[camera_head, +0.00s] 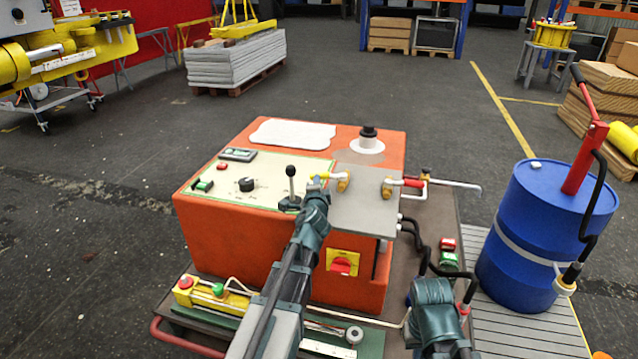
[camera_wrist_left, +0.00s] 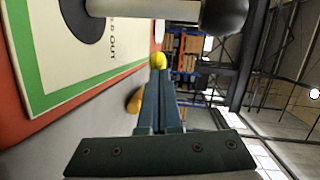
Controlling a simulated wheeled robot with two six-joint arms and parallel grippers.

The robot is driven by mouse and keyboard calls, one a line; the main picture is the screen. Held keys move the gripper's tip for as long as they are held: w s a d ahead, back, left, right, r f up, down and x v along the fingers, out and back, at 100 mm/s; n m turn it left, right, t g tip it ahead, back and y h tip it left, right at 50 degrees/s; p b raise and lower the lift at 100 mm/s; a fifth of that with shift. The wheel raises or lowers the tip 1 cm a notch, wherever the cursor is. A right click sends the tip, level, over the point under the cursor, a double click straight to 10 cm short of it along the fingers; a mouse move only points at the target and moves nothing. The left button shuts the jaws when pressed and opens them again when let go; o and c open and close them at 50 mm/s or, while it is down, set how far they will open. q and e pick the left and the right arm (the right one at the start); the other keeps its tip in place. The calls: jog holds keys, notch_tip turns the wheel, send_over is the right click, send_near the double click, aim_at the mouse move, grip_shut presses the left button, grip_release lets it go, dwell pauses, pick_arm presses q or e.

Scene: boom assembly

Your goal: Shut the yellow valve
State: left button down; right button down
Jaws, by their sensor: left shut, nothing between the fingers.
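The yellow valve (camera_head: 343,181) is mounted on a grey plate on the orange console, with a short yellow lever pointing left. My left gripper (camera_head: 318,185) is shut and empty, its fingertips at the free end of that lever. In the left wrist view, the closed fingers (camera_wrist_left: 158,72) point at a round yellow end (camera_wrist_left: 158,60) and seem to touch or nearly touch it. A second yellow part (camera_wrist_left: 134,102) shows lower, partly behind the fingers. Part of my right arm shows at the lower right of the head view; whether its fingers are open cannot be made out.
A red-handled valve (camera_head: 405,182) sits right of the yellow one on the same plate. A black-knobbed joystick (camera_head: 291,183) stands close left of my left gripper. A blue drum (camera_head: 540,235) with a red hand pump is at the right. Black hoses run below the plate.

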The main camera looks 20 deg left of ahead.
pick_arm(q)
jog(key=shift+w+a, duration=0.55)
jog(key=shift+a, duration=0.25)
jog(key=shift+w+a, duration=0.85)
jog(key=shift+w, duration=0.4)
pick_arm(e)
jog(key=shift+a, duration=0.35)
pick_arm(q)
jog(key=shift+w+a+r, duration=0.1)
jog(key=shift+w+a, duration=0.05)
pick_arm(e)
jog(key=shift+r, duration=0.1)
